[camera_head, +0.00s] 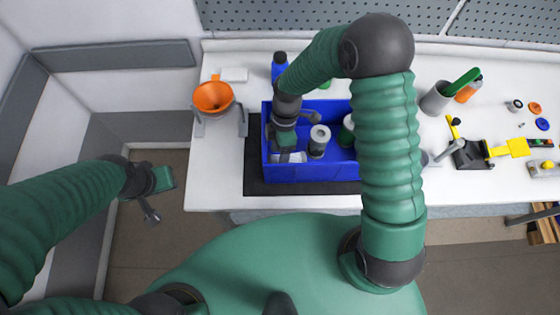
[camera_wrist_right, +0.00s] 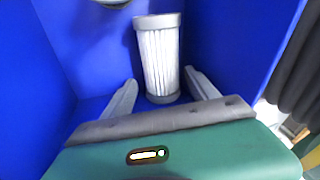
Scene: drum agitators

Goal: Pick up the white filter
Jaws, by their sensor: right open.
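The white filter (camera_wrist_right: 158,55) is a pleated white cylinder with grey end caps, inside the blue bin (camera_head: 315,174). In the right wrist view it stands out between and beyond the two grey fingers of my right gripper (camera_wrist_right: 162,92), with gaps on both sides. In the head view a white patch (camera_head: 290,157) under the right gripper (camera_head: 284,148) seems to be the filter, mostly hidden by the gripper. My right gripper is open, reaching down into the left part of the bin. My left gripper (camera_head: 150,200) hangs off the table at the left, empty; its jaw opening is unclear.
A grey-and-white canister (camera_head: 319,140) stands in the bin close right of the gripper. A blue bottle (camera_head: 280,66) is behind the bin. An orange funnel (camera_head: 213,96) on a stand is left; a grey cup (camera_head: 436,98) and yellow-black tool (camera_head: 470,153) are right. Bin walls are close.

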